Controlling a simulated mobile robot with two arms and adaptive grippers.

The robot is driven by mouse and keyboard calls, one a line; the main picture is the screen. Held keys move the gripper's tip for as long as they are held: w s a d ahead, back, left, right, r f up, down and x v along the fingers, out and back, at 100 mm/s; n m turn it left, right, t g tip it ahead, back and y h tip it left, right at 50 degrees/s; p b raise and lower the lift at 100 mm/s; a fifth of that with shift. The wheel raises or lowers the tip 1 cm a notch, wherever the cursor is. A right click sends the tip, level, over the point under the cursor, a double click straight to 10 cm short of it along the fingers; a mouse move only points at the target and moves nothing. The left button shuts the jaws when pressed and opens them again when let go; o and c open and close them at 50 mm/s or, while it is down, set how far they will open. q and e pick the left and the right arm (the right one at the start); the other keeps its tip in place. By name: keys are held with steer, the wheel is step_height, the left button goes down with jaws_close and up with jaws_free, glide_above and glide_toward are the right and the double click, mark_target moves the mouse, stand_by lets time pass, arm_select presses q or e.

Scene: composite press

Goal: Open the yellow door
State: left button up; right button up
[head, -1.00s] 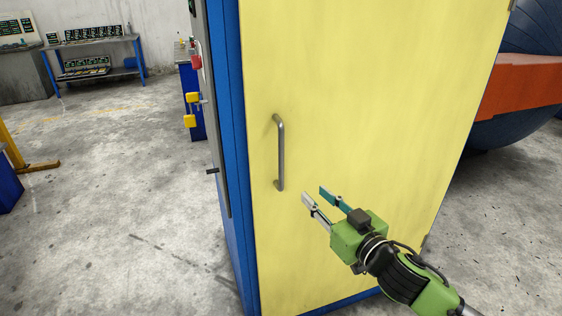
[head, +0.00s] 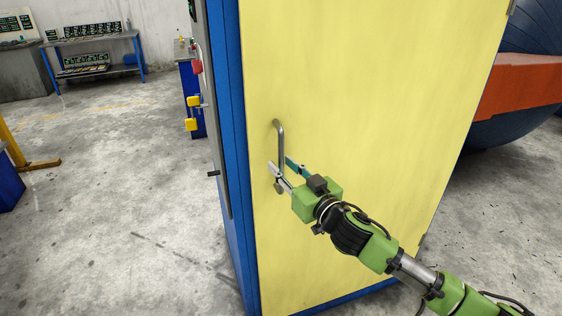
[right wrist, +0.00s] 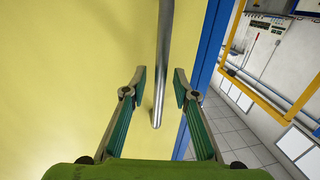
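The yellow door (head: 370,110) is closed in its blue frame. Its grey bar handle (head: 280,143) is upright near the door's left edge. My right gripper (head: 282,167) is at the lower part of the handle, with its fingers apart. In the right wrist view the handle (right wrist: 163,65) runs down between the two open fingertips (right wrist: 160,87), with a gap visible on each side. The handle's lower end shows between the fingers. My left gripper does not show in either view.
The blue frame (head: 232,150) borders the door on the left. Yellow parts (head: 192,112) and a red part (head: 197,67) stick out beyond it. The concrete floor (head: 110,190) left of the cabinet is mostly clear. A blue round body with an orange beam (head: 530,85) stands at the right.

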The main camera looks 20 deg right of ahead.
steer(key=shift+x, duration=0.8)
steer(key=shift+s, duration=0.1)
jaws_close()
